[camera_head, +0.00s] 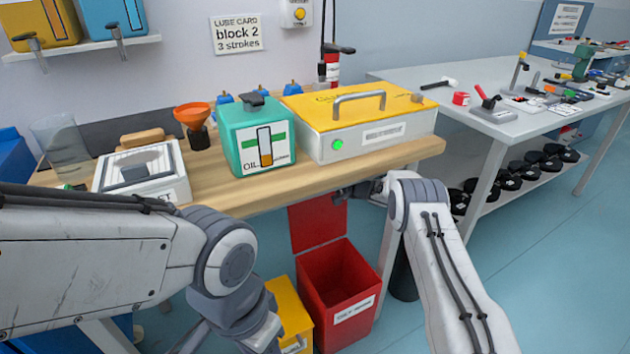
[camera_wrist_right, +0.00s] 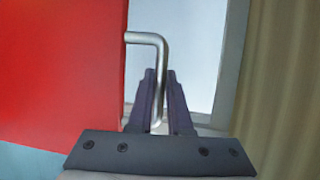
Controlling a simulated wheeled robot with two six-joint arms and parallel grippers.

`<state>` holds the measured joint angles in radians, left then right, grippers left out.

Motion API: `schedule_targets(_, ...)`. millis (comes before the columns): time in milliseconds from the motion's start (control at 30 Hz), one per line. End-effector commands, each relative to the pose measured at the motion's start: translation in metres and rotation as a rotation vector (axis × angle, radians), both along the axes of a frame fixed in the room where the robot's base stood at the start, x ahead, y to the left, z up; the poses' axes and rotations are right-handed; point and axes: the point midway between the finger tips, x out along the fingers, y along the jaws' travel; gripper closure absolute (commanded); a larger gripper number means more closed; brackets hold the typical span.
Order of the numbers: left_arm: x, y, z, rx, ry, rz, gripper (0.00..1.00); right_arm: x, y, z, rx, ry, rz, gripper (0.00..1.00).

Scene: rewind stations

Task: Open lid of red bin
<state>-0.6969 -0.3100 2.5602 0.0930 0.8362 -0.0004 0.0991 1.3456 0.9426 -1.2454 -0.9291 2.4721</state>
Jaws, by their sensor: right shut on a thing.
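The red bin (camera_head: 335,295) stands on the floor under the front edge of the wooden bench, and its inside is visible from above. Its red lid (camera_head: 318,222) stands raised, roughly upright, at the back of the opening. My right gripper (camera_head: 350,192) is at the lid's upper right edge, partly hidden by my arm. In the right wrist view, the gripper (camera_wrist_right: 160,85) is shut on the bent metal handle (camera_wrist_right: 145,38) at the edge of the red lid (camera_wrist_right: 60,70). My left arm reaches in from the left, but its fingertips do not show.
A yellow bin (camera_head: 290,315) stands left of the red bin. The wooden bench (camera_head: 225,196) above carries a green oil can (camera_head: 257,140) and a yellow-topped guard box (camera_head: 370,118). A grey table (camera_head: 470,92) stands to the right. The blue floor at the right is clear.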

Motion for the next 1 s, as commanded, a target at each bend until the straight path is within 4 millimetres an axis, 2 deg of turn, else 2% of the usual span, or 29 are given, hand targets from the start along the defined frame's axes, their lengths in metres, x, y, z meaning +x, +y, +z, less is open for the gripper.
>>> schedule_targets(267,0.000,0.000,0.000,0.000,0.000,0.000,0.50,-0.001,0.004,0.001,0.002,-0.002,0.010,1.00)
schedule_targets(300,0.000,0.000,0.000,0.000,0.000,0.000,0.50,-0.001,0.004,0.001,0.001,-0.001,0.010,0.79)
schedule_targets(367,0.000,0.000,0.000,0.000,0.000,0.000,0.50,-0.001,0.003,0.001,0.001,-0.001,0.009,0.56)
schedule_targets(400,0.000,0.000,0.000,0.000,0.000,0.000,0.50,-0.001,0.003,0.001,0.001,-0.001,0.008,0.53)
schedule_targets(767,0.000,0.000,0.002,0.000,0.000,0.000,0.50,-0.002,-0.001,0.002,0.000,0.000,0.002,0.53)
schedule_targets(1000,0.000,0.000,0.013,0.000,0.000,0.000,0.50,-0.024,-0.024,0.010,0.001,0.002,0.001,0.53)
